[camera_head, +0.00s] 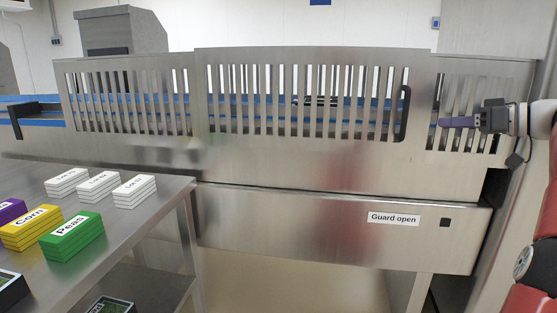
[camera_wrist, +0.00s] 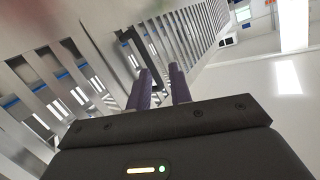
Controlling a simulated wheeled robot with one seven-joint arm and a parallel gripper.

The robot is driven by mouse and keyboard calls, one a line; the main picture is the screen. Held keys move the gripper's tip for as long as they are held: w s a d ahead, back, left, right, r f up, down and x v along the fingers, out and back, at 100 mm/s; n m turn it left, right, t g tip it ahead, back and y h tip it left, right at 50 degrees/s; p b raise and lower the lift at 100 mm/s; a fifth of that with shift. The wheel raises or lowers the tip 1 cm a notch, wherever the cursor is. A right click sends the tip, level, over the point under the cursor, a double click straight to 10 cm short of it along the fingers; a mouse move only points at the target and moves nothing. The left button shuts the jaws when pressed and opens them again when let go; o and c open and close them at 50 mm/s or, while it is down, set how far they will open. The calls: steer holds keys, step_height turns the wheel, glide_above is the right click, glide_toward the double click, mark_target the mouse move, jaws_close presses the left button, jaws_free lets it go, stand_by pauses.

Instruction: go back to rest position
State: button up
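My gripper (camera_head: 441,122) is at the right of the head view, its purple fingers pointing left in front of the slatted metal guard (camera_head: 300,62). The fingertips are a little to the right of the guard's black handle (camera_head: 405,113) and look apart from it. In the wrist view the two purple fingers (camera_wrist: 161,75) stand apart with a gap between them and nothing held. The guard's slats (camera_wrist: 185,30) run along the left and top of that view. Whether a finger touches the slats cannot be told.
A "Guard open" label (camera_head: 393,218) is on the machine's lower panel. A steel table (camera_head: 135,215) at left carries yellow Corn (camera_head: 30,230), green Peas (camera_head: 72,240) and several white stacks (camera_head: 134,190). A blue conveyor (camera_head: 200,104) shows behind the slats. Floor between table and machine is clear.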

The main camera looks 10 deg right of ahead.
steer(key=w+a+f+m+g+h, duration=0.2)
steer(key=a+f+g, duration=0.1)
steer(key=a, duration=1)
steer(key=s+a+f+m+g+h, duration=0.1)
steer(key=s+a+f, duration=0.25)
steer(key=a, duration=0.25)
steer(key=s+a+f+m+g+h, duration=0.1)
steer(key=s+a+f+h, duration=0.2)
steer(key=a, duration=0.4)
steer(key=s+a+f+h, duration=0.2)
steer(key=s+f, duration=0.8)
steer(key=s, duration=0.1)
steer(key=s+a+f+m+g+h, duration=0.1)
steer(key=s+a+f, duration=0.2)
steer(key=s+f, duration=0.7)
steer(key=shift+s+g+h, duration=0.3)
steer(key=shift+s+h, duration=0.1)
steer(key=shift+s, duration=0.1)
steer(key=shift+a, duration=0.1)
